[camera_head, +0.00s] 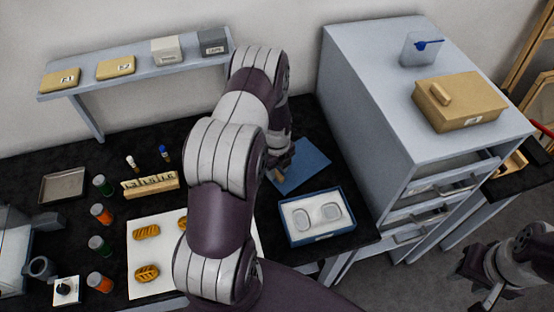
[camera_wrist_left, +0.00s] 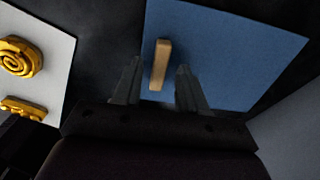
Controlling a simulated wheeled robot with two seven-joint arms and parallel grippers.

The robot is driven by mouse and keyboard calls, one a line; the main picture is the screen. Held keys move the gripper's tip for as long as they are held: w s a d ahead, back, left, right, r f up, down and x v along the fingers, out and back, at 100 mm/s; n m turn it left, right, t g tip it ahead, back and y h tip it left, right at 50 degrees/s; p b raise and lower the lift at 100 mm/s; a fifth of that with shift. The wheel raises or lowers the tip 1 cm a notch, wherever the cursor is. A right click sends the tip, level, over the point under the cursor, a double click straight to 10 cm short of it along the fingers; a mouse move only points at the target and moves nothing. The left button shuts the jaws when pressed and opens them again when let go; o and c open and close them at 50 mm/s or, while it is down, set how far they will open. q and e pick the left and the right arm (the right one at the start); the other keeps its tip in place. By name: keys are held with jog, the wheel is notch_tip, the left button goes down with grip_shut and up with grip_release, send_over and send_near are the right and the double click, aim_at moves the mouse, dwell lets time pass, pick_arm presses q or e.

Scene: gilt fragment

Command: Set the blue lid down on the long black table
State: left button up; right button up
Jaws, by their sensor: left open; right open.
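The blue lid (camera_head: 308,165) lies on the long black table (camera_head: 75,155), between the open blue box and the wall. Its tan handle (camera_head: 280,175) shows beside my left gripper (camera_head: 282,158), and the arm hides the lid's left part. In the left wrist view, the lid (camera_wrist_left: 225,50) fills the upper right and the handle (camera_wrist_left: 161,64) stands between the two fingers of the left gripper (camera_wrist_left: 159,68), with gaps on both sides. The left gripper is open and empty. My right gripper (camera_head: 488,278) is open at the lower right, away from the table.
The open blue box (camera_head: 318,232) with two pale pieces stands in front of the lid. A grey drawer cabinet (camera_head: 365,110) rises to the right, with a tan box (camera_head: 460,105) on top. Jars, a tray and a white sheet with pastry-like gilt pieces (camera_head: 146,232) occupy the left.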

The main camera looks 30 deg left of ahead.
pick_arm(q)
notch_tip(320, 180, up, 12)
jog(key=b, duration=0.3)
jog(key=s+d+r+n, duration=0.3)
jog(key=s+d+n, duration=0.3)
jog(key=n, duration=0.4)
jog(key=s+d+r+n+t, duration=0.1)
jog(key=s+d+r+n, duration=0.3)
jog(key=n, duration=0.7)
jog(key=s+d, duration=0.2)
jog(key=d, duration=0.2)
jog(key=shift+s+r, duration=0.15)
jog(key=shift+s, duration=0.15)
jog(key=shift+s+d, duration=0.1)
jog(key=shift+d, duration=0.1)
